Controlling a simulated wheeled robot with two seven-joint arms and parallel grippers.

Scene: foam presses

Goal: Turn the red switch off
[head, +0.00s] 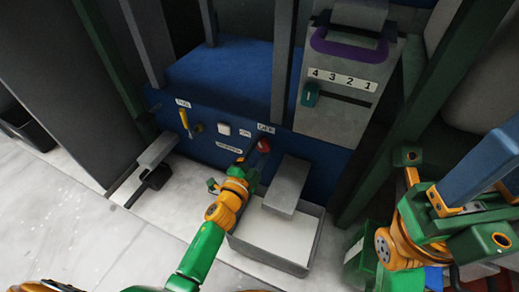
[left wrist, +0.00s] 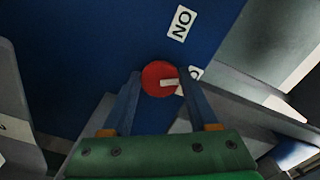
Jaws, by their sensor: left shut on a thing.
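The red switch (head: 264,145) is a round red knob on the front of the blue machine panel, just below a small white label (head: 266,128). In the left wrist view the red switch (left wrist: 155,76) sits between my left fingertips, with a white mark on its face. The mark points to the right of that view, toward a label partly hidden by a finger. A second label there (left wrist: 180,22) reads ON. My left gripper (head: 246,162) is shut on the red switch. My right arm is at the right, but its gripper does not show.
A yellow handle (head: 184,118) and a white button (head: 224,129) are on the same blue panel. A grey tray (head: 275,238) stands below the switch. A grey unit (head: 340,100) with a purple handle and numbered slot is at upper right. Green posts flank the machine.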

